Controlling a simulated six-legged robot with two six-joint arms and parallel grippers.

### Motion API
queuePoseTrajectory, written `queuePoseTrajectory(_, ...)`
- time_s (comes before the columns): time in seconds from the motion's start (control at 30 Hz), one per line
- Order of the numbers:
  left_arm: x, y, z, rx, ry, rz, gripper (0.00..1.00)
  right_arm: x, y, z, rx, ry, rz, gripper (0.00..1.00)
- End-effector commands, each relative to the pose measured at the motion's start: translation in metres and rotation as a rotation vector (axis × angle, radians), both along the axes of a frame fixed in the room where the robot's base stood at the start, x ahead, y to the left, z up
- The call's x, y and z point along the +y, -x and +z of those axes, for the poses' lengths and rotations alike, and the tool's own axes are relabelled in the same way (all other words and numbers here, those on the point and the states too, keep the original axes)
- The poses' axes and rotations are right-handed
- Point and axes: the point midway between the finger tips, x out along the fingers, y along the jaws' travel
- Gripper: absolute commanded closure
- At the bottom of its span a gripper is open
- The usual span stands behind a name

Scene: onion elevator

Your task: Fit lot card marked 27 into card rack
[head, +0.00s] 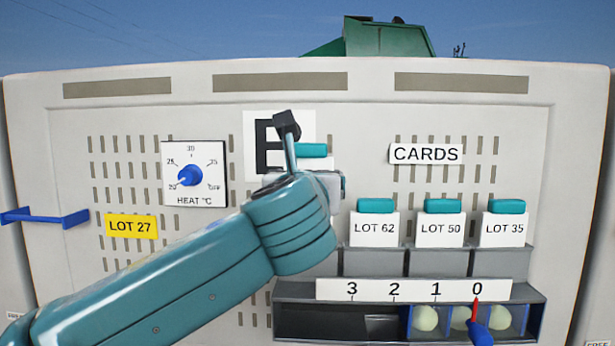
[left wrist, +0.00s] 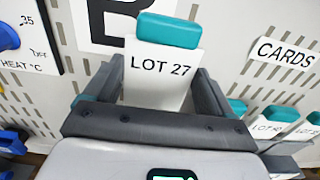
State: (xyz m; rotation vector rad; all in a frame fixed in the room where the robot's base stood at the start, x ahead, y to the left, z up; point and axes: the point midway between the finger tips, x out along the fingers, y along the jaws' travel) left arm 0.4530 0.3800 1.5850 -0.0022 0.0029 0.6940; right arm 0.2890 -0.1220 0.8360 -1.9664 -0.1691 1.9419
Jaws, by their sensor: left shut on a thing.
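The lot card marked 27 (left wrist: 165,82) is white with a teal top grip and stands upright in the left wrist view. My left gripper (head: 330,182) is shut on it, a dark finger on each side. In the head view the card's teal top (head: 312,150) shows above the gripper, while its face is hidden by my arm. The card rack (head: 375,263) is a row of grey pockets under the CARDS label, to the right of and below my gripper. LOT 62 (head: 375,230), LOT 50 (head: 440,230) and LOT 35 (head: 504,230) cards stand in it. My arm hides what lies left of LOT 62. My right gripper is not in view.
A heat dial (head: 190,176) and a yellow LOT 27 sign (head: 132,226) are on the panel at left. A blue bracket (head: 45,217) juts out farther left. Below the rack is a scale numbered 3 to 0 (head: 414,290), with a blue lever (head: 480,334) and pale bulbs (head: 426,319).

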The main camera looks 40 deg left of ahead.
Motion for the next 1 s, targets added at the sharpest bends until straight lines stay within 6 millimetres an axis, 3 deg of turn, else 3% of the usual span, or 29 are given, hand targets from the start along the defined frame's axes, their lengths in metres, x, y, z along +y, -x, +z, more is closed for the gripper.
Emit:
queuePoseTrajectory(0.47,-0.001,0.001,-0.012,0.000,0.003,-0.004,0.51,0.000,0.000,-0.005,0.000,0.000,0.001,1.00)
queuePoseTrajectory(1.0,0.000,0.000,-0.043,0.000,0.003,-0.004,0.51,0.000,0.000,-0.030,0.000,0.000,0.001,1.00)
